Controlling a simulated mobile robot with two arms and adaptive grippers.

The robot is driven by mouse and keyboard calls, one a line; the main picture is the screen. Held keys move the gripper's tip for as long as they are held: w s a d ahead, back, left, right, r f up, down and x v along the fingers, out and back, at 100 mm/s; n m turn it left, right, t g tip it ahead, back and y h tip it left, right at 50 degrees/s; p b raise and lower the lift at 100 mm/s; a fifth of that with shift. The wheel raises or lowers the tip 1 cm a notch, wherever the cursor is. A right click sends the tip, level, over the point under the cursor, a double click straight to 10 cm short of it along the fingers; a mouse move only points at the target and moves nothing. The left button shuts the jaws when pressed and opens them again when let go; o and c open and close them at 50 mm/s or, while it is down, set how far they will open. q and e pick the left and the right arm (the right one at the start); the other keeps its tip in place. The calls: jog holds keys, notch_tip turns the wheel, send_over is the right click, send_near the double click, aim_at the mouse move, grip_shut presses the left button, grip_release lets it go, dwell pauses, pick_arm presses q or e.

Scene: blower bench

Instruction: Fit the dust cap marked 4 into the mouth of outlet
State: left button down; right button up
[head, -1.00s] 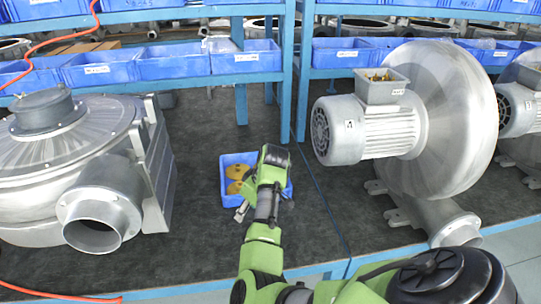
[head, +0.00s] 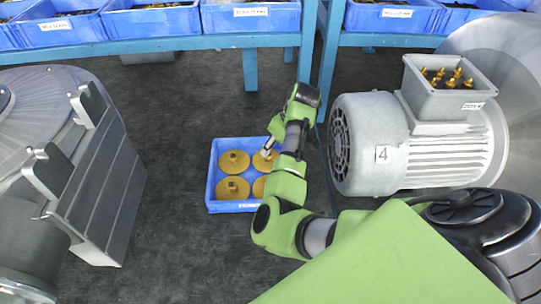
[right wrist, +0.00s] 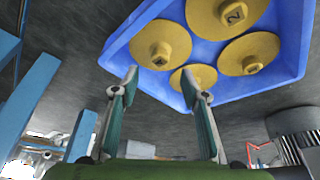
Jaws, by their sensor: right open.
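Several round gold dust caps, one of them at the front left (head: 233,188), lie in a blue tray (head: 237,207) on the dark bench. In the right wrist view one cap (right wrist: 205,22) bears a dark mark, perhaps a sideways 2; marks on the others are not readable. My right gripper (head: 269,148) is over the tray's right side in the head view. In the right wrist view its fingers (right wrist: 161,82) are apart with nothing between them, and the caps are beyond the tips. A blower motor (head: 375,145) carries a plate marked 4; its outlet is hidden behind my arm.
Another grey blower (head: 90,165) stands at the left, its outlet pipe (head: 25,255) cut off by the frame. Blue bins (head: 155,22) line a blue shelf (head: 175,46) at the back. Bare bench lies around the tray.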

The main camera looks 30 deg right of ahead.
aim_at(270, 155)
jog(key=p+x, duration=0.1)
jog(key=x, duration=0.4)
jog(key=shift+f, duration=0.4)
grip_shut()
